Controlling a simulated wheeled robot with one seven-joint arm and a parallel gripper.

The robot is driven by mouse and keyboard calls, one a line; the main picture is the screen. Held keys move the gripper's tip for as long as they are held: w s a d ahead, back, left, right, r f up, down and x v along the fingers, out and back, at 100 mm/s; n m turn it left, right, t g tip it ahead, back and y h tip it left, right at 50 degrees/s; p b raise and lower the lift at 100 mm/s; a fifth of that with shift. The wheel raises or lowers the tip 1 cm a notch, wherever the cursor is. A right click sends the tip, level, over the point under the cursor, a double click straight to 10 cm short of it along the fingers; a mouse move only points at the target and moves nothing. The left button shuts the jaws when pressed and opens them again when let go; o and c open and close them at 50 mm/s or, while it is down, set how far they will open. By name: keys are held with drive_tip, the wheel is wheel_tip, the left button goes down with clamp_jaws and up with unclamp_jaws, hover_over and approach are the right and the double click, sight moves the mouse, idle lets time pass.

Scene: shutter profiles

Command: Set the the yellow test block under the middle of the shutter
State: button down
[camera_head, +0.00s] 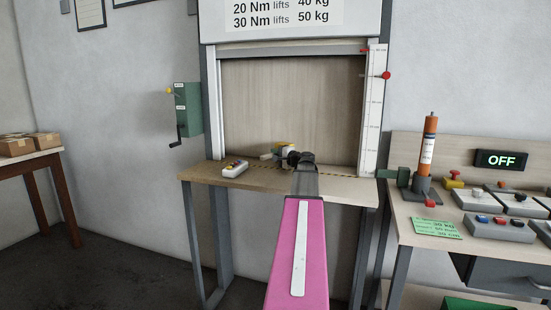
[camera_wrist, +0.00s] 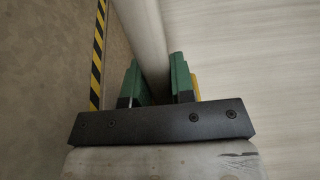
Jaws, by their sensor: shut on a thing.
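My gripper (camera_head: 287,151) reaches to the back of the work table, in front of the wood-grained panel in the shutter frame. In the wrist view its green fingers (camera_wrist: 158,85) are shut on a pale, round-looking bar (camera_wrist: 145,38), which runs up out of the picture. A yellow patch (camera_wrist: 196,88) shows just outside the right finger. In the head view a small yellow piece (camera_head: 284,143) shows at the fingers; I cannot tell if it is the test block. The shutter's grey bar (camera_head: 290,50) is high in the frame. My arm hides part of the table.
A button box (camera_head: 236,167) sits on the table's left. A yellow-black stripe (camera_wrist: 97,55) runs by the opening. A green crank box (camera_head: 188,108) is left of the frame. The right bench (camera_head: 405,215) holds an orange cylinder (camera_head: 429,145), a yellow item (camera_head: 453,180) and control boxes.

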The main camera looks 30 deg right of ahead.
drive_tip(key=shift+f, duration=0.5)
drive_tip(key=shift+f, duration=0.1)
drive_tip(key=c, duration=1)
unclamp_jaws()
drive_tip(key=shift+o, duration=0.2)
drive_tip(key=v, duration=1.2)
